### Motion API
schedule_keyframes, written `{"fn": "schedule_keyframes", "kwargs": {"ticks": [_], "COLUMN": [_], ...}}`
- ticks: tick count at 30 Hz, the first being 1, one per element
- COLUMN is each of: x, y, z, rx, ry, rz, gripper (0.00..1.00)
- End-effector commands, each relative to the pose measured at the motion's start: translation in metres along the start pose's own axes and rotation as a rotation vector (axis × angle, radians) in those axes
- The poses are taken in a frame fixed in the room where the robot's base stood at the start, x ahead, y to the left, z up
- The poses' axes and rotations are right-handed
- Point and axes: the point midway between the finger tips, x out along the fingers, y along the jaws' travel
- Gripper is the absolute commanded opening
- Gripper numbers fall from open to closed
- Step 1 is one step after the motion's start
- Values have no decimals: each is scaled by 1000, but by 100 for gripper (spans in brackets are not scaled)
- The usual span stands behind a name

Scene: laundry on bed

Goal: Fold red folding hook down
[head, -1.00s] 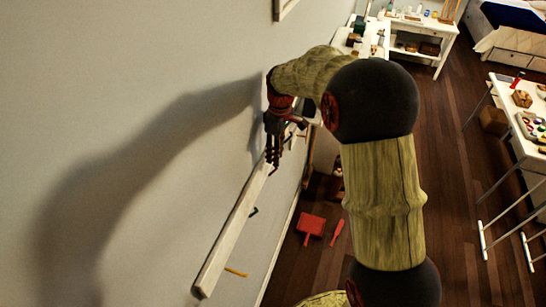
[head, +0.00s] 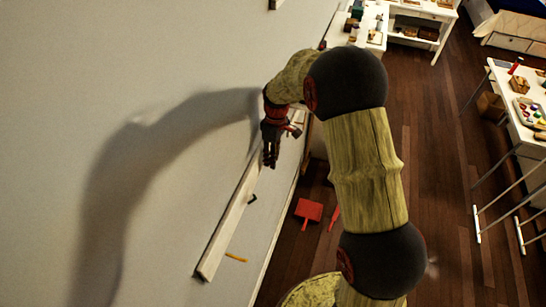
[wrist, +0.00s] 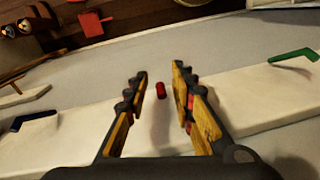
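The white hook rail (head: 222,232) is fixed along the wall and also crosses the wrist view (wrist: 255,100). The red folding hook (wrist: 160,90) shows in the wrist view as a short red piece between my fingers, apart from both. In the head view my gripper hides it. My gripper (head: 270,160) is over the upper part of the rail. In the wrist view my gripper (wrist: 159,72) is open, with one finger on each side of the red hook.
A green hook (wrist: 293,56) sticks out right of my gripper and a blue hook (wrist: 28,117) left of it. A yellow hook (head: 236,257) is near the rail's lower end. A red dustpan (head: 309,210) lies on the floor. The wall (head: 90,90) is close behind the rail.

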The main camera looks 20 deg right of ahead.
Motion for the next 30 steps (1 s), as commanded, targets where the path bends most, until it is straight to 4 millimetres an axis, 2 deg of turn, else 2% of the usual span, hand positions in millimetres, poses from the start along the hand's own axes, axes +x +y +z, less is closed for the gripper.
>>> {"fn": "schedule_keyframes", "kwargs": {"ticks": [14, 30], "x": [-1, -1], "y": [0, 0], "z": [0, 0], "rx": [0, 0], "ry": [0, 1], "rz": [0, 1], "gripper": [0, 0]}}
